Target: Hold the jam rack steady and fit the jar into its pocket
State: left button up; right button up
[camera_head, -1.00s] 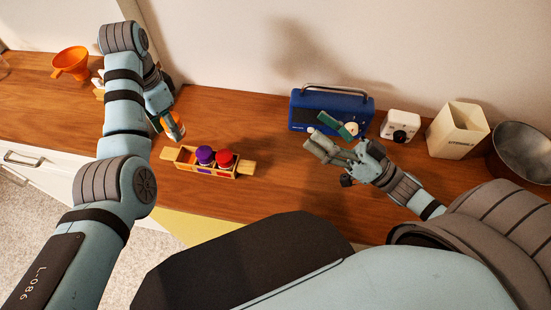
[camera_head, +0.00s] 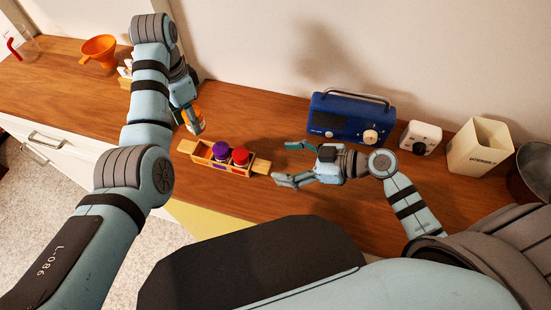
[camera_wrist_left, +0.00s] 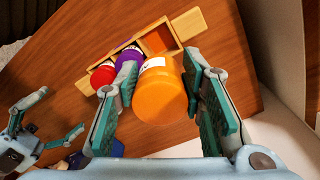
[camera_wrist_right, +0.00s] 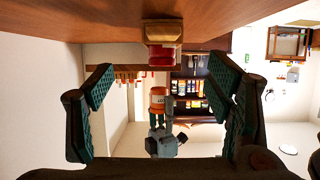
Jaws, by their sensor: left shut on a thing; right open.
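The wooden jam rack (camera_head: 262,167) lies on the counter with a purple-lidded jar (camera_head: 221,150) and a red-lidded jar (camera_head: 240,155) in it. Its left pocket is empty, with an orange floor; this pocket (camera_wrist_left: 158,41) also shows in the left wrist view. My left gripper (camera_head: 195,122) is shut on an orange jar (camera_wrist_left: 160,92), held behind the rack's left end, apart from it. The jar (camera_wrist_right: 158,97) also shows in the right wrist view. My right gripper (camera_head: 283,164) is open and empty, right of the rack's right end block, which lies ahead between its fingers (camera_wrist_right: 162,82).
A blue radio (camera_head: 350,118), a white device (camera_head: 420,137), a cream container (camera_head: 480,146) and a dark bowl (camera_head: 533,172) stand to the right. The counter's front edge runs close before the rack.

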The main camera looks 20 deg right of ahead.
aim_at(198, 146)
pick_arm(q)
jog(key=shift+s+a, duration=0.1)
jog(key=shift+a, duration=0.05)
pick_arm(e)
jog(key=x, duration=1.1)
jog(key=shift+a, duration=0.2)
jog(key=shift+s, duration=0.1)
jog(key=shift+c, duration=0.5)
jog(key=c, duration=1.2)
pick_arm(q)
jog(key=shift+s+a+f, duration=0.1)
jog(key=shift+f, duration=5.2)
